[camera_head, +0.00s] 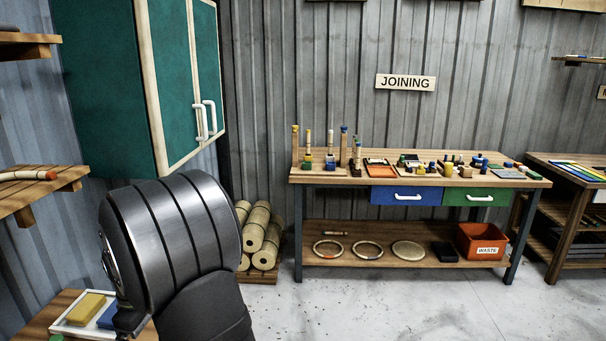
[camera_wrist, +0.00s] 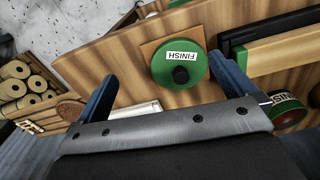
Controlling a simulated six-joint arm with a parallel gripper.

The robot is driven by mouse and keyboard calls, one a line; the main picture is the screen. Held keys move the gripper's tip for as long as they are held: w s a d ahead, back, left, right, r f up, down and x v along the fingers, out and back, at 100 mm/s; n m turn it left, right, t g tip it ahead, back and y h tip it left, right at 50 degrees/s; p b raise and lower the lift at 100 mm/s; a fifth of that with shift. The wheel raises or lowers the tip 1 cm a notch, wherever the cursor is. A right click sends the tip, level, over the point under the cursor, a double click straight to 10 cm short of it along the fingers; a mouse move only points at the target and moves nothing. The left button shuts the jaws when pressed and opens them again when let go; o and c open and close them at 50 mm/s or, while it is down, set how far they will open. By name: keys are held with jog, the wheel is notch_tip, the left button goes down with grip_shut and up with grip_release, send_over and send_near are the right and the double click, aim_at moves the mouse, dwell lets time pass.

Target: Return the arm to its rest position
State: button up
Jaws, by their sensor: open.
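My gripper (camera_wrist: 168,86) shows in the wrist view with its two blue fingers spread apart and nothing between them. Beyond the fingers is a green round lid (camera_wrist: 180,62) with a black knob and a FINISH label, on a wooden surface. Whether the fingers are close to the lid or well above it is hard to tell. In the head view, my dark arm fills the lower left and the gripper itself is not visible there.
A teal cabinet (camera_head: 110,85) hangs at the upper left, near my arm. A wooden workbench (camera_head: 330,175) with tools stands at the back. Rolled bundles (camera_head: 258,235) lie beside it. A white tray (camera_head: 65,328) sits at the lower left. The grey floor (camera_head: 400,305) is clear.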

jog(key=w+d+r, duration=0.2)
jog(key=d+r, duration=0.2)
jog(key=d, duration=0.2)
jog(key=s+a+r+n, duration=0.2)
jog(key=s+a, duration=0.6)
jog(key=a, duration=0.3)
jog(key=s+a+r+n, duration=0.2)
jog(key=s+a+n, duration=0.1)
jog(key=s+a, duration=0.65)
jog(key=s+a+f, duration=0.4)
jog(key=a, duration=0.3)
jog(key=shift+f, duration=0.35)
jog(key=w+d+r+m+y, duration=0.1)
jog(key=w+d+r+y, duration=0.2)
jog(key=r, duration=0.4)
jog(key=w+d+r+m, duration=0.2)
jog(key=d+r, duration=0.3)
jog(key=r, duration=0.1)
jog(key=w+d+r+m+y, duration=0.1)
jog(key=w+d+r+y, duration=0.2)
jog(key=r, duration=0.4)
notch_tip(320, 180, down, 9)
jog(key=a+h, duration=0.1)
jog(key=a, duration=0.1)
jog(key=shift+a, duration=0.25)
jog(key=shift+r, duration=0.15)
